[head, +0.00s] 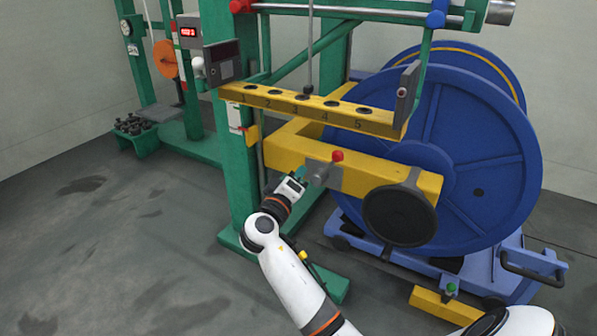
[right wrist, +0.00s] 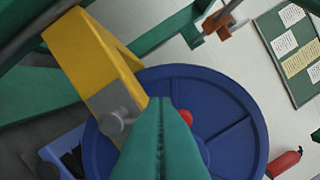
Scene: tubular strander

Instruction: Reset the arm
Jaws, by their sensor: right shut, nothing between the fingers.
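My right gripper (head: 302,174) is at the middle of the head view, just left of a grey lever (head: 320,172) with a red knob (head: 337,156). The lever sits on a yellow arm (head: 375,172) that reaches to the hub of a large blue reel. In the right wrist view, my green fingers (right wrist: 160,103) are together and empty. Their tips overlap the grey lever hub (right wrist: 118,122) and partly hide the red knob (right wrist: 186,117); whether they touch is unclear. My left gripper is not in view.
The blue reel (head: 490,150) stands on a blue cradle (head: 505,275) at the right. A yellow numbered rail (head: 300,103) spans above the arm on the green frame (head: 240,170). A rack of dark parts (head: 133,125) is at the far left. Grey floor (head: 120,240) is clear at the left.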

